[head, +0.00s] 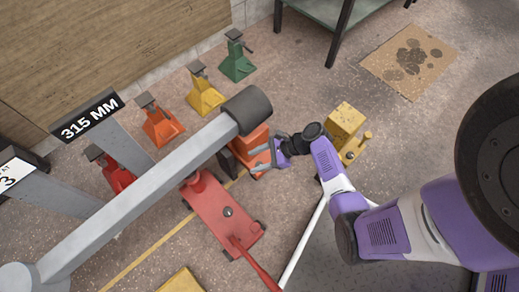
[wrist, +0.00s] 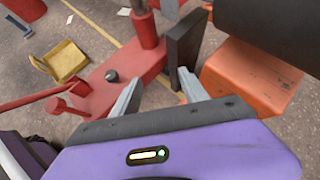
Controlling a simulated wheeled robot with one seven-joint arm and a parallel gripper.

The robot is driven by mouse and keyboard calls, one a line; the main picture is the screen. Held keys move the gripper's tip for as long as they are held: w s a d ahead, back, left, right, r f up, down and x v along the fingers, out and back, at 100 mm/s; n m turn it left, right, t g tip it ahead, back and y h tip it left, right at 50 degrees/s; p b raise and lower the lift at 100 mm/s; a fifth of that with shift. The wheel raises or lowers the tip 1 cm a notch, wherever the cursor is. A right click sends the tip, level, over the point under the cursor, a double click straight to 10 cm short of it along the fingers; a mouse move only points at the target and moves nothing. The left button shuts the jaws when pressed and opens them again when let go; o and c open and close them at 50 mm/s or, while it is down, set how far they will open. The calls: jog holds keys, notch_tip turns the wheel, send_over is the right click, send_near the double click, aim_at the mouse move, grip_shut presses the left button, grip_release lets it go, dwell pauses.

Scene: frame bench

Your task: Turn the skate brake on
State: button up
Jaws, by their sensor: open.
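An orange block-like skate (head: 252,146) stands on the floor under the dark cylindrical end of a grey beam. It also shows at the right of the wrist view (wrist: 250,75). A dark upright plate (head: 228,162), perhaps its brake, stands at its left side; in the wrist view the plate (wrist: 184,42) rises just beyond my fingertips. My gripper (head: 257,159) is open beside the skate, with its fingers pointing at the plate. In the wrist view the gap between my fingers (wrist: 160,76) is empty. I cannot tell whether the right finger touches the plate.
A red trolley jack (head: 225,212) lies close left, its handle toward the front. The grey beam (head: 150,190) with its dark end (head: 247,108) hangs above the skate. A yellow block with a lever (head: 343,122) stands right. Several jack stands line the wall, including a green one (head: 237,65).

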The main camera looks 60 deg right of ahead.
aim_at(259, 164)
notch_tip(259, 164, down, 8)
jog(key=s+a+n+g+h+b, duration=0.2)
jog(key=a+n+g+h, duration=0.15)
jog(key=n+g, duration=0.35)
jog(key=w+d+r+n+h+b, duration=0.25)
jog(key=d+n+h, duration=0.2)
jog(key=h, duration=0.25)
jog(key=shift+n+g, duration=0.25)
jog(key=shift+g, duration=0.15)
jog(key=b+x, duration=0.1)
jog(key=x, duration=0.1)
jog(key=b+x, duration=0.1)
jog(key=x, duration=0.2)
jog(key=b+x, duration=0.2)
jog(key=x, duration=0.1)
jog(key=shift+w+a+f, duration=0.15)
jog(key=shift+w+a, duration=0.05)
jog(key=shift+w, duration=0.1)
grip_shut()
